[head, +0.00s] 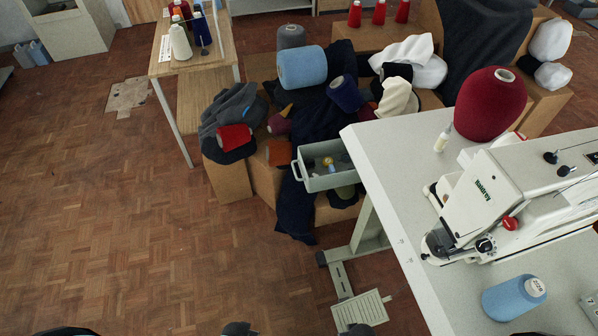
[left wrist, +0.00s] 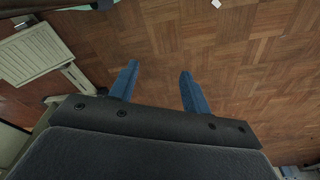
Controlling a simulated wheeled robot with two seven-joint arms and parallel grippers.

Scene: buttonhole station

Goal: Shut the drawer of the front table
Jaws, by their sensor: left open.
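The front table (head: 400,165) has a white top and stands at the right of the head view. Its grey-green drawer (head: 324,181) is pulled out at the table's far left end, with its handle (head: 297,171) facing left. Small items lie inside the drawer, among them a yellowish one. In the left wrist view my left gripper (left wrist: 159,78) is open and empty, its two blue fingers apart above the bare floor. Neither gripper's fingers can be made out in the head view. My right gripper is not in view.
Boxes heaped with cloth and yarn (head: 300,68) lie behind the drawer. A foot pedal (head: 361,311) is below. The floor at left is clear.

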